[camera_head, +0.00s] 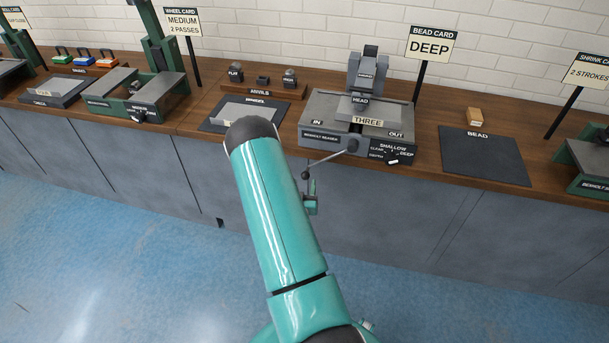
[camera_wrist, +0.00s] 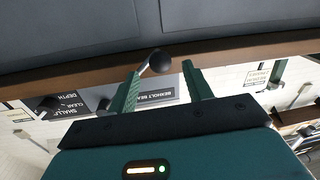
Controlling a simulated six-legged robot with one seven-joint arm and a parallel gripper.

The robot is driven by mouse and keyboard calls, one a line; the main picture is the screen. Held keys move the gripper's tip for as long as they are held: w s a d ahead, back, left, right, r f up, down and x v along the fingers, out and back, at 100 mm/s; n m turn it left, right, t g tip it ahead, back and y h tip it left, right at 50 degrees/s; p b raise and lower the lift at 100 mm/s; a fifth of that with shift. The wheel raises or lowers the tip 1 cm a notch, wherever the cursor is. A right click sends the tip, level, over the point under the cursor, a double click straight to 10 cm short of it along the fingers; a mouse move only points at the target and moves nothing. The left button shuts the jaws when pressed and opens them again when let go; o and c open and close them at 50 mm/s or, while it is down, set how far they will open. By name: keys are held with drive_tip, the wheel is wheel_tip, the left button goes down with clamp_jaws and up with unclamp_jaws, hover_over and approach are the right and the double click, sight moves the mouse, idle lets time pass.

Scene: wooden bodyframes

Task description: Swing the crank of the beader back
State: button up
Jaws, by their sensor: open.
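The grey beader (camera_head: 325,118) stands on the bench, with HEAD, THREE, IN and OUT labels. Its crank (camera_head: 328,158) is a thin rod from a round hub at the front right, slanting down and left past the bench edge to a dark ball knob (camera_head: 305,175). My gripper (camera_head: 311,192) is in front of the bench close to the knob, partly hidden by my arm. In the wrist view, which is upside down, my gripper (camera_wrist: 162,72) is open and the ball knob (camera_wrist: 159,61) lies between the green fingertips, with a visible gap on the right. Contact on the left cannot be told.
A depth plate (camera_head: 392,153) marked SHALLOW, CLEAR, DEEP is right of the crank hub. The bead card (camera_head: 431,46) reads DEEP. A tan block (camera_head: 475,116) lies by the dark BEAD mat (camera_head: 485,160). The floor before the grey cabinets is clear.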

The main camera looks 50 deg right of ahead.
sight(305, 179)
drive_tip(key=x, duration=0.5)
drive_tip(key=shift+w+d, duration=0.1)
drive_tip(key=shift+d, duration=0.05)
drive_tip(key=shift+c, duration=0.2)
clamp_jaws()
